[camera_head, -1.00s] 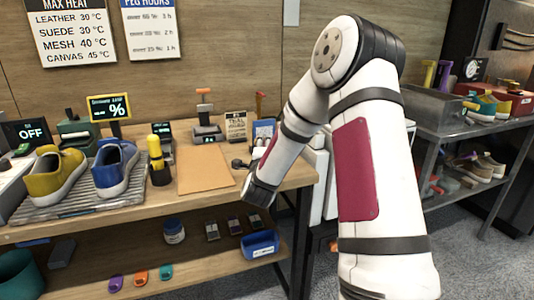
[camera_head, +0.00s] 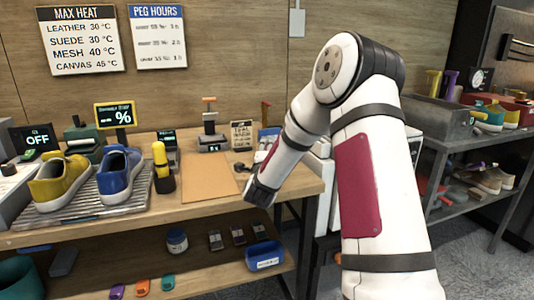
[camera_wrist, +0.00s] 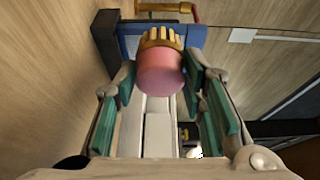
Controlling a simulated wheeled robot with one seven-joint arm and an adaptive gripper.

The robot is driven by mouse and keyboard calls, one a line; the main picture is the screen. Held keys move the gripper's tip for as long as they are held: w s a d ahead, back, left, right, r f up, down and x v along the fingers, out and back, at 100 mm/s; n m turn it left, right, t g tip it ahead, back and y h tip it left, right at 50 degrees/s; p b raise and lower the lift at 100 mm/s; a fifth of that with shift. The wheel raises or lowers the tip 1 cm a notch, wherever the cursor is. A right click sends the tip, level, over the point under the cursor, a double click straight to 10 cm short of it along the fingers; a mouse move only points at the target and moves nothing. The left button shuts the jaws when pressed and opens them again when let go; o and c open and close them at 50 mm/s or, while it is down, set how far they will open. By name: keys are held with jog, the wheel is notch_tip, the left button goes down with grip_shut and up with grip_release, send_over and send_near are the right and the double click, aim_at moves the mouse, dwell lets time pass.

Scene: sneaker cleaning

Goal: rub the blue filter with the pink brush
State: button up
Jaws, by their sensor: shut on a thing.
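In the wrist view my gripper (camera_wrist: 162,85) is shut on the pink brush (camera_wrist: 160,74), with its yellowish bristles (camera_wrist: 160,38) pointing away from me. Just beyond the bristles is a blue panel, which I take as the blue filter (camera_wrist: 131,38). The bristles overlap it in the picture; I cannot tell whether they touch. In the head view a blue upright piece, likely the same filter (camera_head: 268,137), stands at the bench's right end, partly behind my arm.
The wooden bench (camera_head: 225,200) carries a yellow sneaker (camera_head: 58,184) and a blue sneaker (camera_head: 118,174) on a ribbed tray, a yellow-topped bottle (camera_head: 162,163) and a brown mat (camera_head: 207,183). A blue bin (camera_head: 265,256) sits on the shelf below. A metal rack stands right.

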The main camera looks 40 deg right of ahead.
jog(key=shift+w+d+b, duration=0.3)
jog(key=shift+w+b, duration=0.15)
jog(key=shift+w, duration=0.45)
dwell(0.4)
jog(key=shift+s+d+b, duration=0.3)
jog(key=shift+d, duration=0.55)
jog(key=shift+s+d+b, duration=0.3)
jog(key=shift+d, duration=0.5)
jog(key=shift+s+d+b, duration=0.2)
jog(key=shift+d+b, duration=0.15)
jog(key=shift+d, duration=0.45)
jog(key=shift+s+d+b, duration=0.15)
jog(key=shift+d+b, duration=0.15)
jog(key=shift+d, duration=0.5)
jog(key=shift+w+b, duration=0.1)
jog(key=shift+b, duration=0.2)
jog(key=shift+w+a+b, duration=0.2)
jog(key=shift+a+b, duration=0.25)
jog(key=shift+a, duration=0.2)
jog(key=shift+c, duration=0.5)
jog(key=shift+w+a+b, duration=0.2)
jog(key=shift+a+b, duration=0.25)
jog(key=shift+a, duration=0.45)
jog(key=shift+w+a+b, duration=0.2)
jog(key=shift+a+b, duration=0.2)
jog(key=shift+a, duration=0.45)
jog(key=shift+w+a+b, duration=0.2)
jog(key=shift+a+b, duration=0.25)
jog(key=shift+a, duration=0.45)
